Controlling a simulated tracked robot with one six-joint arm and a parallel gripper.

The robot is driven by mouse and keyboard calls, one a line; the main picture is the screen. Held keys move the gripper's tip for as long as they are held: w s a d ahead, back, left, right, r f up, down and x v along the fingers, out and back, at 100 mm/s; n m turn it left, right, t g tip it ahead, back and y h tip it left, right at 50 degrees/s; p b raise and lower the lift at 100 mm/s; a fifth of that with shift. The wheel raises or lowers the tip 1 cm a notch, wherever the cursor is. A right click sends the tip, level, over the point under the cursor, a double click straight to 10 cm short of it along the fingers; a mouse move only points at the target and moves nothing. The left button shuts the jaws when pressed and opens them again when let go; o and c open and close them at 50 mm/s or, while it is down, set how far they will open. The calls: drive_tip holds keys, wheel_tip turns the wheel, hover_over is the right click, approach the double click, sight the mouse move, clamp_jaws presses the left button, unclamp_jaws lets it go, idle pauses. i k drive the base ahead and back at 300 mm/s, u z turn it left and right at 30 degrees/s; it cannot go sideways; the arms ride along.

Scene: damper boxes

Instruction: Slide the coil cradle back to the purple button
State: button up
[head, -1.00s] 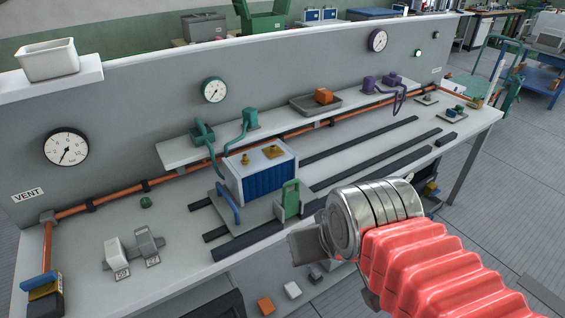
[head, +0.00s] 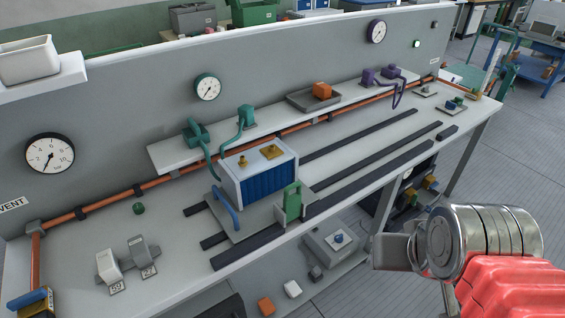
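The coil cradle (head: 240,225) is a grey plate across the dark rails on the bench, towards their left end. It carries a white box with a ribbed blue coil (head: 268,181) and brass fittings on top. A blue curved handle (head: 226,209) stands at its left and a green upright handle (head: 291,203) at its front right. My gripper (head: 392,252) is in front of the bench, right of the cradle and apart from it. Its fingers are seen side-on, so their opening is unclear. I cannot make out a purple button for sure.
Dark rails (head: 365,143) run clear to the right of the cradle. Behind, a shelf (head: 175,152) holds teal fittings, an orange block on a tray (head: 321,91) and purple fittings (head: 390,73). Grey switches (head: 108,263) stand front left.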

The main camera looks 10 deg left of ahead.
sight(249, 201)
drive_tip(key=z, duration=0.65)
drive_tip(key=k, duration=0.95)
drive_tip(key=u, duration=1)
drive_tip(key=i, duration=1)
drive_tip(key=u, duration=0.1)
